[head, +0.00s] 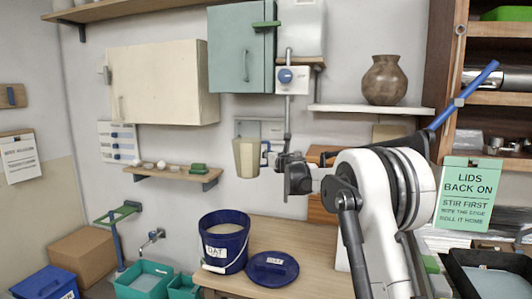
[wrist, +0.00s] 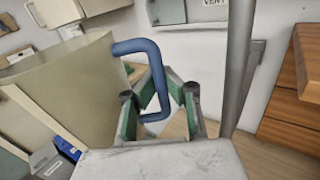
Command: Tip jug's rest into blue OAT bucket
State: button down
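A cream jug (head: 246,158) with a blue handle (head: 265,153) is in mid-air in the head view and looks about upright. My gripper (head: 278,163) is at its right side, shut on the handle. In the wrist view the jug (wrist: 60,85) fills the left, and my gripper's green-padded fingers (wrist: 163,80) close in on the blue handle (wrist: 155,60). The jug's inside is hidden. The blue OAT bucket (head: 212,266) stands open on the wooden table, below and left of the jug. Pale contents (head: 226,223) show inside it.
A blue lid (head: 273,266) lies on the table (head: 312,265) right of the bucket. A small wall shelf (head: 170,173) with small items is left of the jug. A vertical grey pipe (head: 288,110) runs behind the gripper. Teal bins (head: 143,281) stand lower left.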

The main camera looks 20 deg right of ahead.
jog(key=shift+f+b, duration=0.8)
jog(key=shift+f, duration=1.2)
jog(key=r+n+p, duration=0.1)
jog(key=n, duration=0.1)
jog(key=r+n+p, duration=0.2)
jog(key=n, duration=0.1)
jog(key=r+n+p, duration=0.1)
jog(key=n+p, duration=0.1)
jog(key=shift+d+r, duration=0.3)
jog(key=shift+a+r+n+p, duration=0.1)
jog(key=shift+a+n+p, duration=0.1)
jog(key=shift+n+p, duration=0.35)
jog(key=shift+a+n, duration=0.25)
jog(key=shift+n, duration=0.3)
jog(key=shift+a+f+n+b, duration=0.3)
jog(key=shift+f+n+b, duration=0.1)
jog(key=shift+b, duration=0.2)
jog(key=shift+s+a+f+n+b, duration=0.1)
jog(key=shift+a+f+n+b, duration=0.05)
jog(key=shift+a+n+b, duration=0.55)
jog(key=shift+d+p, duration=0.3)
jog(key=shift+p, duration=0.1)
